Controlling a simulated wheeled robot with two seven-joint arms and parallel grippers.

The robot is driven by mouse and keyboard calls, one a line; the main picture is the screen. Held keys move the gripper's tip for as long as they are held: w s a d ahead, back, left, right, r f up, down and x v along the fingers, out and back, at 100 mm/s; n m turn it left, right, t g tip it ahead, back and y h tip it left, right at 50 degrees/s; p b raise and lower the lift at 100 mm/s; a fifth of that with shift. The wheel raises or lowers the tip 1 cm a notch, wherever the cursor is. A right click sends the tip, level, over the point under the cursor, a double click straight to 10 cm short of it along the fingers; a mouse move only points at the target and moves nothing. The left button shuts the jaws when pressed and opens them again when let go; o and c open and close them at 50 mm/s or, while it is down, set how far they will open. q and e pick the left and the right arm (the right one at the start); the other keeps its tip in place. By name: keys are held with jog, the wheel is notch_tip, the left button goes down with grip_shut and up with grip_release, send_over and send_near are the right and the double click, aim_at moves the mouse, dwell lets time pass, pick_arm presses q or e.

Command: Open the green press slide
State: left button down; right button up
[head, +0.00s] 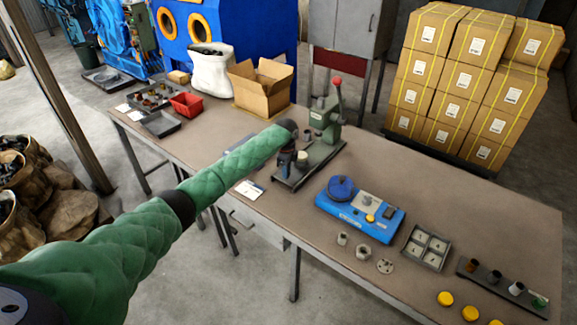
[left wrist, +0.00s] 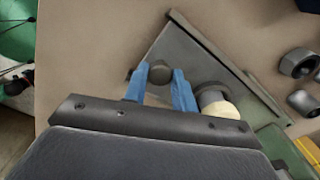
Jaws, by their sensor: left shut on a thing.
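The green press (head: 325,122) stands on the workbench, its red-knobbed lever upright. Its flat grey base plate (head: 292,178) reaches toward the bench's front edge. A cream-topped cylinder (head: 302,158) sits on the press's slide area and also shows in the left wrist view (left wrist: 222,108). My left gripper (head: 286,163) is down at the front end of the press. In the left wrist view its blue fingers (left wrist: 159,76) are on either side of a dark round knob (left wrist: 160,72), shut on it. My arm hides part of the slide in the head view. My right gripper is out of view.
A blue device (head: 375,215) and a grey divided tray (head: 426,248) are right of the press. Several small metal parts (head: 362,252) lie near the front edge. An open cardboard box (head: 263,85) and a red bin (head: 186,104) stand behind to the left.

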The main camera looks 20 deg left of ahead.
pick_arm(q)
jog(key=shift+s, duration=0.1)
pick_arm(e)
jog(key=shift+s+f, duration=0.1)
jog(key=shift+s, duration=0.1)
pick_arm(q)
jog(key=shift+a, duration=0.1)
jog(key=c, duration=1.1)
grip_release()
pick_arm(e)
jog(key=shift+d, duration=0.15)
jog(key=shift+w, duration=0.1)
pick_arm(q)
jog(key=shift+r+b, duration=0.35)
jog(key=shift+r, duration=0.15)
notch_tip(320, 180, up, 5)
jog(key=shift+r+b, duration=0.2)
jog(key=shift+b, duration=0.85)
jog(key=shift+r, duration=0.7)
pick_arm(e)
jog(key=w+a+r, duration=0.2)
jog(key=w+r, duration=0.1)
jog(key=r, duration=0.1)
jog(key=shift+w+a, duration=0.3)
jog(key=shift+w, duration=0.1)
